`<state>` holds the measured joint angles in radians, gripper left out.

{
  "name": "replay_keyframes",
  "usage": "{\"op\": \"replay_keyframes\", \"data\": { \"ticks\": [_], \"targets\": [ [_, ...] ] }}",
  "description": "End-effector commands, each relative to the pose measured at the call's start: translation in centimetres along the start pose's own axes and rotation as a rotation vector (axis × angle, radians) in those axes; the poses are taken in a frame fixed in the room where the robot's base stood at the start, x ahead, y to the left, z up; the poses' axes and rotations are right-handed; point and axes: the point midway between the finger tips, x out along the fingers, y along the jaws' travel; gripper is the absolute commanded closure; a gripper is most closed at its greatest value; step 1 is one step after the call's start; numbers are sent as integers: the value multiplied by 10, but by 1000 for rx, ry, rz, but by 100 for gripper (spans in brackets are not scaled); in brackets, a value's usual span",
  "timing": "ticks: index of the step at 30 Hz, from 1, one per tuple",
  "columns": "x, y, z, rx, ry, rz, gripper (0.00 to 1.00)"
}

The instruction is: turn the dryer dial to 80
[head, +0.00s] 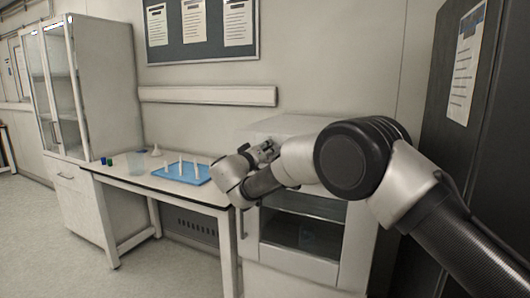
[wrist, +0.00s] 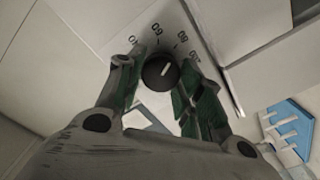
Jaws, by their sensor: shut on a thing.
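The dryer (head: 348,245) is a white cabinet with a glass door, on the right side of the head view. My gripper (head: 262,152) is at its upper front, and the arm hides the dial there. In the wrist view the dial (wrist: 155,82) is a round black knob with a short white pointer line. My gripper (wrist: 158,72) has one finger on each side of the dial and is shut on it. Printed numbers arc above the dial, among them 60 and 80. The pointer tilts up and right; I cannot tell its exact reading.
A dark cabinet (head: 490,150) is close on the right. Floor at the left is clear.

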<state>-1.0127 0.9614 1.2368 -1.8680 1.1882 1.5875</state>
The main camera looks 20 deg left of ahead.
Motion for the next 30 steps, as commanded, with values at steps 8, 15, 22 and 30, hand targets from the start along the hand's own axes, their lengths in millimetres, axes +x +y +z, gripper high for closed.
{"op": "replay_keyframes", "data": {
  "ticks": [8, 15, 22, 30],
  "targets": [
    [-1, -2, 3, 95, -4, -3, 87],
    [-1, -2, 4, 120, -4, -3, 87],
    [-1, -3, 4, 120, -5, -3, 87],
    [-1, -2, 3, 121, -3, -2, 42]
  ]
}}
